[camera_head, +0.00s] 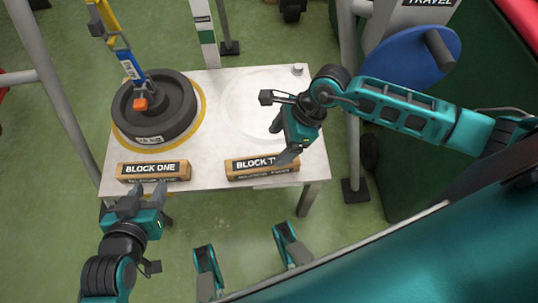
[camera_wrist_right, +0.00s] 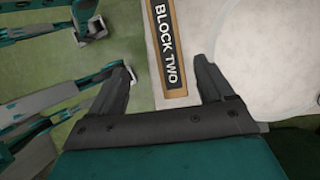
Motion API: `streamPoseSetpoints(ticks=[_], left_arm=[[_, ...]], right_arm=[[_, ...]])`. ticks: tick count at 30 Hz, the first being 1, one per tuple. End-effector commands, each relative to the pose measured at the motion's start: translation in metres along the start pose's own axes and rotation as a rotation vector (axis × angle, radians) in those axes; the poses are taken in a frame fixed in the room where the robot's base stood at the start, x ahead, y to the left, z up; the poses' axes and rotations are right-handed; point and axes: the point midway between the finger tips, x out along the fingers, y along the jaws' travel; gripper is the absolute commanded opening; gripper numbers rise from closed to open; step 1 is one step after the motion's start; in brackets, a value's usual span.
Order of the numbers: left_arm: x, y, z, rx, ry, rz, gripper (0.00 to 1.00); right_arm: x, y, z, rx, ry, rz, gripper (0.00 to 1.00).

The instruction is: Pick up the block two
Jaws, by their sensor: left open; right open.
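Block two (camera_head: 248,169) is a wooden bar with a black label, lying near the front right edge of the white table. In the head view my right gripper (camera_head: 282,152) hangs over its right end and hides part of the label. In the right wrist view block two (camera_wrist_right: 167,55) runs between the two open fingers of my right gripper (camera_wrist_right: 170,85), with nothing held. I cannot tell how far above the block the fingers are. My left gripper (camera_head: 148,192) is open and empty, just in front of block one.
Block one (camera_head: 153,171) lies at the table's front left. Behind it a black round weight (camera_head: 178,106) sits inside a yellow ring, with a blue and yellow bar above. A pale circle marks the white table (camera_head: 215,130) at right. Metal posts and a blue wheel (camera_head: 400,62) stand beside.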

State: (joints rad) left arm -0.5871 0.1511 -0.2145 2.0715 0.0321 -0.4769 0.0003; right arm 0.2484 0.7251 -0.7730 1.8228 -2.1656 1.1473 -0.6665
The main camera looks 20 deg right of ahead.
Motion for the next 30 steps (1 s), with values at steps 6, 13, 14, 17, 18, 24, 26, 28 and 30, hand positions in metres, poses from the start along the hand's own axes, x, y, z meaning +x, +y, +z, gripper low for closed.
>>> streamPoseSetpoints(ticks=[6, 13, 14, 17, 18, 24, 26, 28, 30], left_arm=[[0.002, 0.000, 0.004, 0.000, 0.000, 0.001, 0.43], [0.008, 0.000, 0.015, -0.001, -0.005, 0.002, 0.43], [0.009, 0.000, 0.017, -0.001, -0.006, 0.002, 0.43], [0.010, 0.000, 0.021, -0.002, -0.009, 0.002, 0.43], [0.011, 0.000, 0.022, -0.002, -0.010, 0.002, 0.43], [0.013, 0.000, 0.026, -0.002, -0.011, 0.002, 0.43], [0.015, 0.000, 0.029, -0.002, -0.011, 0.002, 0.43], [0.017, 0.000, 0.033, -0.002, -0.011, 0.002, 0.43], [0.019, 0.000, 0.035, -0.002, -0.011, 0.002, 0.43]], right_arm=[[0.008, -0.006, -0.011, -0.032, 0.049, -0.016, 0.81], [0.051, -0.006, -0.012, -0.030, 0.046, -0.015, 0.81], [0.057, -0.006, -0.012, -0.030, 0.047, -0.015, 0.81], [0.069, -0.007, -0.013, -0.030, 0.047, -0.015, 0.81], [0.073, -0.007, -0.013, -0.031, 0.047, -0.016, 0.81], [0.089, -0.006, -0.012, -0.029, 0.045, -0.015, 0.81], [0.099, -0.006, -0.011, -0.029, 0.044, -0.015, 0.81], [0.110, -0.006, -0.009, -0.029, 0.044, -0.015, 0.81], [0.119, -0.007, -0.010, -0.028, 0.045, -0.016, 0.81]])
